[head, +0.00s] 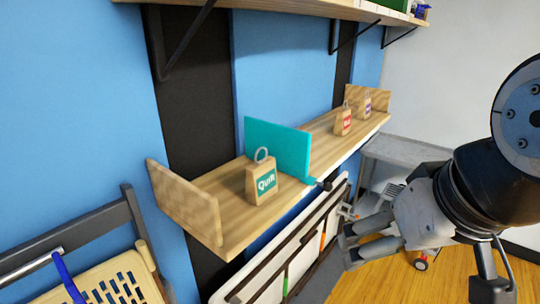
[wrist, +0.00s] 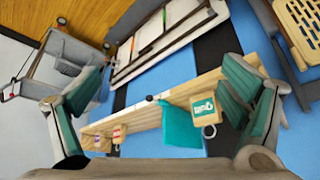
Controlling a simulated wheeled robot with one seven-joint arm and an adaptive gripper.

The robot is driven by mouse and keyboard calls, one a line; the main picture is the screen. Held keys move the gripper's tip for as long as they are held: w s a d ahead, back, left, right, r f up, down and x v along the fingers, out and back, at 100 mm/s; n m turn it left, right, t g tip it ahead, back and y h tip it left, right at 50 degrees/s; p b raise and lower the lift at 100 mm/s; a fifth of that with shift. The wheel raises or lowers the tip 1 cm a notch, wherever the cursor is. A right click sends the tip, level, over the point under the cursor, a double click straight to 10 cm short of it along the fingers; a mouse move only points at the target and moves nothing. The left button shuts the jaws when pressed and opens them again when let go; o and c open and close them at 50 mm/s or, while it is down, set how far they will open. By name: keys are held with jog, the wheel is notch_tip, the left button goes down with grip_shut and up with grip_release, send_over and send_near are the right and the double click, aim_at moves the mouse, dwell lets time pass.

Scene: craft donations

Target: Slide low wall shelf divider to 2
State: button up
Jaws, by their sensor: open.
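The low wall shelf (head: 225,205) is a long wooden board with end panels. Its teal divider (head: 278,147) stands upright across it, between the near block labelled "Quilt" (head: 261,182) and two farther labelled blocks. A small black knob (head: 325,184) sticks out in front of the divider at the shelf's front edge. My gripper (head: 350,229) is open and empty, below and right of the knob, apart from it. In the wrist view the divider (wrist: 181,126) and knob (wrist: 150,98) lie between my spread fingers. No number 2 is readable on the shelf.
A red-labelled block (head: 343,122) and a purple-labelled block (head: 366,106) stand at the shelf's far end. A higher shelf (head: 290,7) on black brackets hangs above. A white rack (head: 245,292) is below, a grey cart (head: 400,153) behind, and a dark chair frame (head: 80,233) at left.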

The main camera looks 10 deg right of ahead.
dwell(0.4)
jog(key=c, duration=0.5)
jog(key=shift+w+f, duration=0.15)
jog(key=c, duration=0.4)
jog(key=w+f+m+g+y, duration=0.1)
jog(key=w+m, duration=0.1)
jog(key=w+a+f+m+g+y, duration=0.1)
jog(key=w+f+m+g+y, duration=0.1)
jog(key=m, duration=0.1)
jog(key=w+a+f+m+g+y, duration=0.1)
jog(key=w+m+g+y, duration=0.1)
jog(key=m, duration=0.1)
jog(key=shift+w+f, duration=0.3)
jog(key=shift+f, duration=0.1)
jog(key=shift+c, duration=1.4)
jog(key=m+t+y, duration=0.9)
jog(key=m+y, duration=0.1)
jog(key=m, duration=0.9)
send_near(329, 186)
jog(key=x, duration=0.3)
jog(key=p+x, duration=0.1)
jog(key=x, duration=0.2)
jog(key=f+x, duration=0.1)
jog(key=x, duration=0.3)
jog(key=shift+w+d, duration=0.15)
jog(key=shift+w, duration=0.3)
